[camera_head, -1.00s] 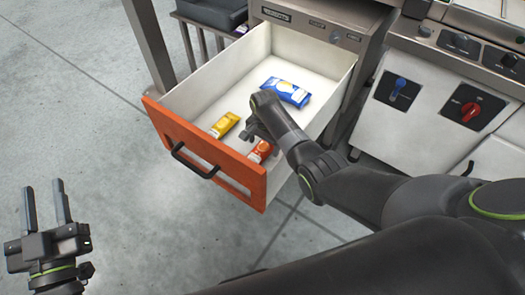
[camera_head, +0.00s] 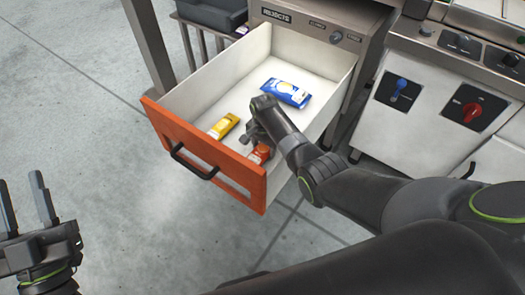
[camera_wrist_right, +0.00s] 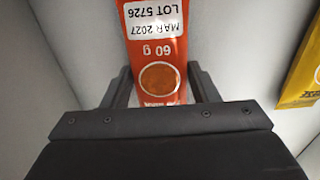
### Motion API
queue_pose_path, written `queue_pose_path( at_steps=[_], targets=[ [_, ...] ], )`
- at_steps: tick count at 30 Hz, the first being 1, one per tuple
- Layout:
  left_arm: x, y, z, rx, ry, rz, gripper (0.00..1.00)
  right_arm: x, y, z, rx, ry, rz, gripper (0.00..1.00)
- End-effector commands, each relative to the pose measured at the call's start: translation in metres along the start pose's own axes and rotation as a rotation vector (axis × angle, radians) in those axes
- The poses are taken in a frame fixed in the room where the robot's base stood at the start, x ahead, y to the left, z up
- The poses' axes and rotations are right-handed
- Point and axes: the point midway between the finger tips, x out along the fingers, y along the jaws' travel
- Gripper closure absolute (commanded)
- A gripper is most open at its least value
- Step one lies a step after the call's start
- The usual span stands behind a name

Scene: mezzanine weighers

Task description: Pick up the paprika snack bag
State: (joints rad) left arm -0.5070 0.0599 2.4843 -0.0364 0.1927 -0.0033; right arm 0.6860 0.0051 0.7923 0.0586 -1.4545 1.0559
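The orange-red snack bag (camera_head: 260,154), which looks like the paprika one, lies in the open drawer (camera_head: 208,152) near its front right corner. In the right wrist view the bag (camera_wrist_right: 157,68) shows "60 g" and a white date and lot label. My right gripper (camera_head: 254,138) is down in the drawer at this bag. Its two fingers (camera_wrist_right: 163,88) are apart, one on each side of the bag, with a gap at the right finger. The gripper's body hides the bag's near end. My left gripper (camera_head: 27,205) is open and empty above the floor.
A yellow bag (camera_head: 223,126) lies left of the orange-red one and also shows in the wrist view (camera_wrist_right: 302,82). A blue bag (camera_head: 287,92) lies farther back. Drawer walls and the orange front (camera_head: 205,150) surround them.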

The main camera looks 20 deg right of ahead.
Motion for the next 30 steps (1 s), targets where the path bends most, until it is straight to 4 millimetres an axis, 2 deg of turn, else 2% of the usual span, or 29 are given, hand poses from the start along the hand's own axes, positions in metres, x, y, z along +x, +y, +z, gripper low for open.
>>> queue_pose_path(
  at_steps=[1,3,16,23,30],
  targets=[
    [0.0,0.0,0.0,0.0,-0.001,0.0,0.65,0.0,0.0,0.0,0.0,0.0,0.0,0.62],
    [0.0,0.0,0.0,0.0,-0.001,0.0,0.65,0.0,0.0,0.0,0.0,0.0,0.0,0.68],
    [0.001,-0.001,0.005,-0.006,-0.031,-0.001,0.65,-0.003,0.0,0.0,0.0,0.0,-0.001,0.69],
    [-0.006,-0.002,0.033,-0.031,-0.2,-0.007,0.65,-0.011,0.0,0.0,0.0,0.001,-0.001,0.69],
    [-0.024,-0.001,0.073,-0.071,-0.447,-0.008,0.65,-0.023,0.0,0.0,0.0,0.001,-0.001,0.69]
  ],
)
